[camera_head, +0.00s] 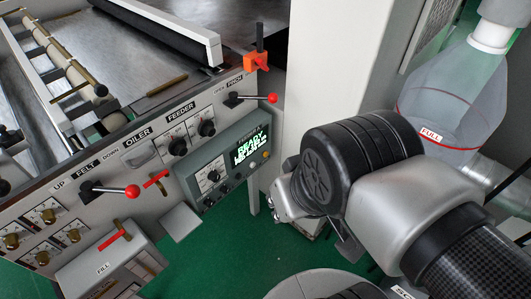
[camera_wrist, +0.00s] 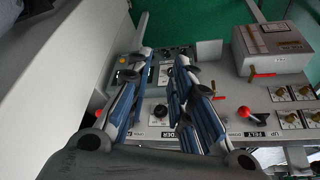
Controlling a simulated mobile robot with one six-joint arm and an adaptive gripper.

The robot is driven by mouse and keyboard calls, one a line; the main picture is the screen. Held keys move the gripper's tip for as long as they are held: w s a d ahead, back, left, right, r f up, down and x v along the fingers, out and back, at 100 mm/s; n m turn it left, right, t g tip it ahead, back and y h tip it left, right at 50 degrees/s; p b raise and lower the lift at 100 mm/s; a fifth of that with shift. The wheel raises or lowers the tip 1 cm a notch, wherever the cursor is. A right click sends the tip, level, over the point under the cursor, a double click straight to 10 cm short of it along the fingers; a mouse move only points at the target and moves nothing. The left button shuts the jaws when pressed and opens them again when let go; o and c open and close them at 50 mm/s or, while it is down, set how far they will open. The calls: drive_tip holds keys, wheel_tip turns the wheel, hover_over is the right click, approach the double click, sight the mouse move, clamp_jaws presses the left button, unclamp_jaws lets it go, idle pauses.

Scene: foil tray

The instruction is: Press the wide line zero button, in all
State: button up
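A grey control box (camera_head: 229,185) is mounted on the machine's front panel in the head view. I cannot read which control is the wide line zero button. My gripper (camera_head: 283,197) is right of the box, apart from it and partly hidden by my wrist. In the wrist view my gripper (camera_wrist: 165,62) has two blue-grey fingers spread apart with nothing between them. They partly cover the box; its yellow button (camera_wrist: 122,60) shows left of them.
A red-knobbed pinch lever (camera_head: 271,98) is above the box, and a felt lever (camera_head: 131,191) is to its left. A fill box (camera_head: 103,268) juts out at lower left. Green floor (camera_head: 215,255) is open below.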

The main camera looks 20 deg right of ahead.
clamp_jaws()
idle(1.2)
